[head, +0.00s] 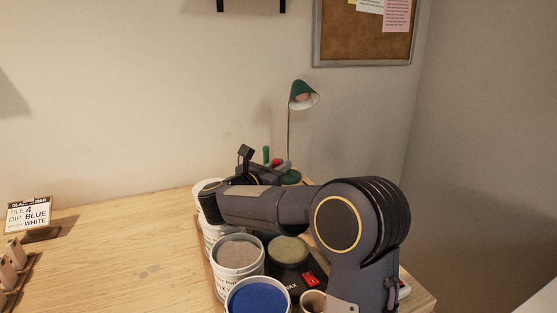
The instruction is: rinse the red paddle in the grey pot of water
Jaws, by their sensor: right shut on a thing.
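My right arm comes in from the lower right and reaches across the bench, its forearm pointing left. My right gripper (246,163) is at the far side of the pots, mostly hidden behind its own wrist. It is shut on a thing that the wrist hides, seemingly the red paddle. A small red patch (281,163) shows just right of the gripper, beside an upright green handle (266,154); I cannot tell if it is part of the paddle. I cannot make out a grey pot of water; my arm covers part of the pot area. My left gripper is not in view.
White tubs stand in front of the arm, one with grey-brown contents (238,254) and one with blue (258,298). An olive-topped round pot (289,251) is beside them. A green lamp (303,96) stands behind. A tile sign (29,215) is far left; the bench's left middle is clear.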

